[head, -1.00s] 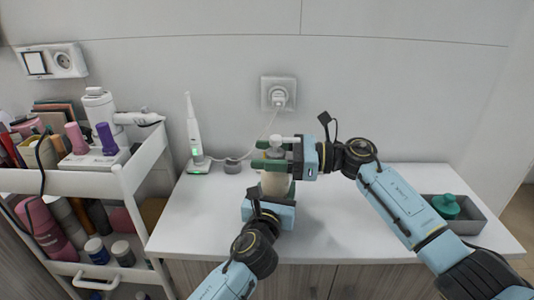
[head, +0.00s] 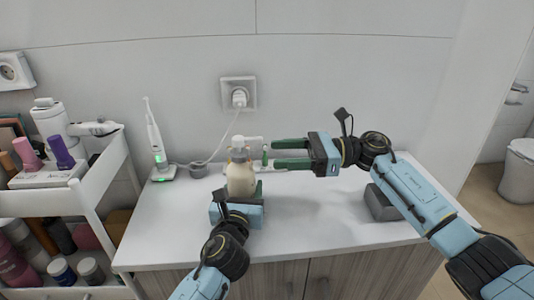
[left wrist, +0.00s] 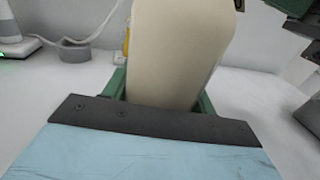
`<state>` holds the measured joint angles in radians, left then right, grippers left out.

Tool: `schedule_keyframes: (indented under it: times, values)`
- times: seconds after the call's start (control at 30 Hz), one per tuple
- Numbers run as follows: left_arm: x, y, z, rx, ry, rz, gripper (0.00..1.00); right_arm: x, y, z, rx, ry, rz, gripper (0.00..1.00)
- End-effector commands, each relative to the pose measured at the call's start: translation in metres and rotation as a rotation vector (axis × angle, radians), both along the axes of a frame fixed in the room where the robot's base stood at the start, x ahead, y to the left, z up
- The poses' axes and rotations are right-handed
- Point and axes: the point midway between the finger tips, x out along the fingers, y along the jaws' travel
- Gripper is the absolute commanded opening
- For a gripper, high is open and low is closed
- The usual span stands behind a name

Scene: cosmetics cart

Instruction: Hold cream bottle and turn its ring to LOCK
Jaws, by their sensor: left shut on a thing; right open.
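The cream bottle (head: 241,180) stands upright on the counter, with a beige body, a grey ring (head: 243,149) and a white pump top. Its body fills the middle of the left wrist view (left wrist: 178,50). My left gripper (head: 243,195) is shut on the bottle's lower body from the front. My right gripper (head: 290,154) is open, its green fingers pointing left, to the right of the bottle's neck and apart from it. Any LOCK marking on the ring is too small to read.
A white electric toothbrush (head: 155,140) stands on its charger at the back left. A grey round holder (head: 198,170) is beside it. A white cart (head: 90,195) with cosmetics is at the left. A grey tray (head: 382,203) is partly hidden behind my right arm.

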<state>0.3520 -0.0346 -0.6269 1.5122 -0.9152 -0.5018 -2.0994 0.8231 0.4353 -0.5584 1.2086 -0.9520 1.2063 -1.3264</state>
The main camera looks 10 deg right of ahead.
Motion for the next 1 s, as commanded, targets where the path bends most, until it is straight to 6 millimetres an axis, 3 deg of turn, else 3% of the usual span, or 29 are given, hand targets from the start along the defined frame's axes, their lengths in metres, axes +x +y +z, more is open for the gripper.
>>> schedule_keyframes:
  times: [0.4,0.43,0.6,1.0]
  values:
    - [0.0000,-0.0003,0.0010,-0.001,-0.002,-0.001,0.22,-0.0001,-0.0040,-0.0002,0.000,0.001,-0.001,0.59]
    - [0.0000,-0.0003,0.0010,-0.001,-0.002,-0.001,0.58,-0.0001,-0.0040,-0.0002,0.000,0.001,-0.001,0.59]
    - [0.0001,-0.0002,0.0007,0.000,-0.001,0.000,0.80,-0.0001,-0.0038,-0.0002,0.000,0.001,-0.001,0.59]
    - [-0.0056,0.0014,-0.0004,0.001,0.000,0.000,0.82,-0.0001,-0.0037,-0.0001,0.000,0.001,-0.001,0.59]
